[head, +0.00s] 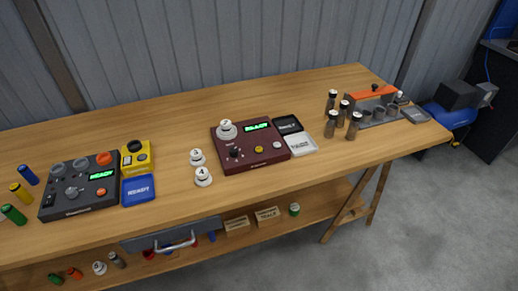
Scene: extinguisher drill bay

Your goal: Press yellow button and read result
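A dark red device (224,160) sits on the middle of the wooden bench in the head view. Its yellow button (259,149) is on the front part of its top, between a black knob (235,152) and a pale button (277,144). Its small display (256,127) glows green and seems to read "READY". A white numbered weight (226,130) stands on its back left part. Nothing covers the yellow button. My gripper is not in view.
Two white weights (203,177) stand left of the red device. A dark grey device (78,188) with a green display and a yellow device (135,155) stand at left. Bare wood lies behind.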

